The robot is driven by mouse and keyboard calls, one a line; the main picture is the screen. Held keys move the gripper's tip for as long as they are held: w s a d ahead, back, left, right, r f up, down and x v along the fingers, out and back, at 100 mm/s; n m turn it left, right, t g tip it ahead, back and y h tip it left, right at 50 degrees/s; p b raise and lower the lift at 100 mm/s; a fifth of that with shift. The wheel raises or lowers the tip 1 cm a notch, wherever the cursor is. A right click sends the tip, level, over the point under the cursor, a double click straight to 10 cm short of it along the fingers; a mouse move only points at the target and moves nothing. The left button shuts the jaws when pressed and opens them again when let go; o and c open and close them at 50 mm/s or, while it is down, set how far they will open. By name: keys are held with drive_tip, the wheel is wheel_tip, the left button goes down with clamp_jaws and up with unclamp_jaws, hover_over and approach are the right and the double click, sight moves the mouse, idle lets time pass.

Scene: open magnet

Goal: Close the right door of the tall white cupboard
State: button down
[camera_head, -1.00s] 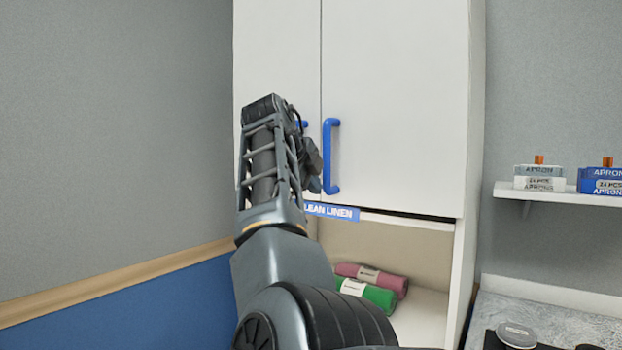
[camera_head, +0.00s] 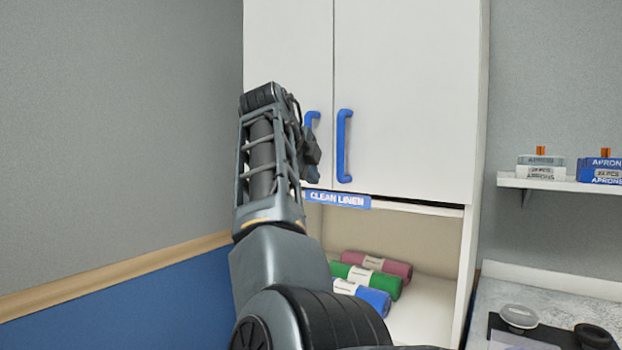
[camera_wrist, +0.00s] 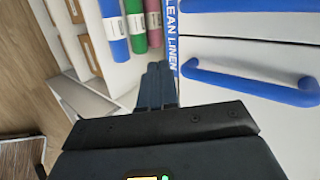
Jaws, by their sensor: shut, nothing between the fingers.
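The tall white cupboard (camera_head: 482,120) stands ahead. Its right door (camera_head: 410,100), with a blue handle (camera_head: 344,146), looks flush or nearly flush with the left door (camera_head: 288,60). A dark line shows under the right door, so I cannot tell if it is fully shut. In the wrist view the right door's handle (camera_wrist: 250,82) lies right of my gripper (camera_wrist: 158,82). My gripper's fingers are together and empty, near the label strip below the doors.
Pink (camera_head: 376,264), green (camera_head: 372,280) and blue (camera_head: 362,298) rolls lie in the open compartment below the "CLEAN LINEN" label (camera_head: 338,199). A wall shelf (camera_head: 520,183) with apron boxes (camera_head: 600,170) and a counter (camera_head: 545,290) are at right. A wall stands at left.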

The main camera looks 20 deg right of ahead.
drive_tip(key=s+a+r+b, duration=0.1)
drive_tip(key=s+a+r, duration=0.2)
drive_tip(key=a+r, duration=0.25)
drive_tip(key=s+d+f+n+t, duration=0.1)
drive_tip(key=d+f+n, duration=0.25)
drive_tip(key=f, duration=1.05)
drive_tip(key=d+f+n+t, duration=0.2)
drive_tip(key=f+n, duration=0.3)
drive_tip(key=f, duration=0.9)
drive_tip(key=s+d+f+n+t+y, duration=0.15)
drive_tip(key=s+f+n, duration=0.25)
drive_tip(key=s+f, duration=0.5)
drive_tip(key=s+d+f+n+t+y, duration=0.1)
drive_tip(key=s+d+f+n, duration=0.1)
drive_tip(key=s+f+n, duration=0.65)
drive_tip(key=s+a+f+n+y, duration=0.15)
drive_tip(key=s+f, duration=0.25)
drive_tip(key=s, duration=0.7)
drive_tip(key=s+a+f+n+y, duration=0.15)
drive_tip(key=s+f, duration=0.25)
drive_tip(key=s, duration=0.7)
drive_tip(key=s+a+r+n+t+y, duration=0.1)
drive_tip(key=s+r, duration=0.5)
drive_tip(key=s, duration=0.5)
drive_tip(key=s+a+r+n+y, duration=0.1)
drive_tip(key=s+r+n, duration=0.1)
drive_tip(key=s+r, duration=0.5)
drive_tip(key=s, duration=0.4)
drive_tip(key=shift+s+a+t, duration=0.35)
drive_tip(key=shift+a, duration=0.05)
